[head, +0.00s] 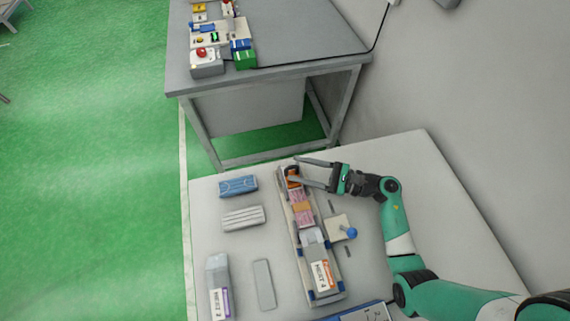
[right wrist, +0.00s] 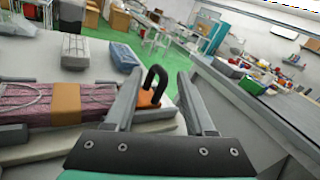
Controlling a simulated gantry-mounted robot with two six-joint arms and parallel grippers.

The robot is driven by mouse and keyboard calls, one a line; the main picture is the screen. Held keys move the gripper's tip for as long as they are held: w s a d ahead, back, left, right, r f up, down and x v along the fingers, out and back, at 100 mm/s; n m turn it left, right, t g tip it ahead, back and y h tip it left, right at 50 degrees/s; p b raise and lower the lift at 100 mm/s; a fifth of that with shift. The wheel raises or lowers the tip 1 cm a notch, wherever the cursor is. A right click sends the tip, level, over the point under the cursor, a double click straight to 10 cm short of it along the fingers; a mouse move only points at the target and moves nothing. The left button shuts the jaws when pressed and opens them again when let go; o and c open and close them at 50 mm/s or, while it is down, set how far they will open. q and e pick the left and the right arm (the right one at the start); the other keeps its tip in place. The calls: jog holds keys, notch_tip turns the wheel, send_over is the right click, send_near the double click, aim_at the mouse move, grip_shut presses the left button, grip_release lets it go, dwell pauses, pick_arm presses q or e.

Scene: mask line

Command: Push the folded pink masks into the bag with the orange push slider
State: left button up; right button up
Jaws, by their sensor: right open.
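The folded pink masks (head: 301,208), wrapped with an orange-brown band, lie in the long narrow channel of a rail fixture (head: 333,296). They also show at the left of the right wrist view (right wrist: 30,108). The orange push slider (head: 292,183) with its dark loop handle sits at the far end of the channel, behind the masks. My right gripper (head: 297,171) is open, with its fingers on either side of the slider's handle (right wrist: 152,93), not closed on it. The pale bag (head: 311,237) lies at the near end of the masks. My left gripper is not in view.
Blue masks (head: 238,185) and a white mask stack (head: 243,217) lie left of the fixture. A blue knob (head: 351,232) is at the right. A second table (head: 280,45) stands behind.

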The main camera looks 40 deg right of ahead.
aim_at(295, 168)
jog(key=x, duration=0.4)
jog(key=shift+w+a, duration=0.2)
jog(key=shift+w, duration=0.1)
jog(key=shift+c, duration=0.3)
jog(key=shift+s, duration=0.1)
jog(key=c, duration=0.7)
grip_shut()
